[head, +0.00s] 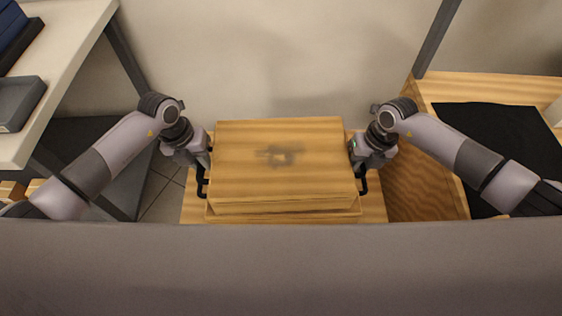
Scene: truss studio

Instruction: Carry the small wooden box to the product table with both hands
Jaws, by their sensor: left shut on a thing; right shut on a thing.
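The small wooden box (285,165) is in the middle of the head view, with a dark mark on its flat top. My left gripper (205,172) is shut on a dark handle at its left side. My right gripper (359,172) is shut on the matching handle at its right side. The box looks level. Below it a wider wooden surface (372,208) shows; I cannot tell whether the box touches it. I cannot tell which of the surfaces in view is the product table.
At the left is a pale table (75,45) with a grey tray (20,102) and dark blue things (15,30). At the right stands a wooden unit (420,165) with a black cloth (500,130) on top. A plain wall (270,50) is behind.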

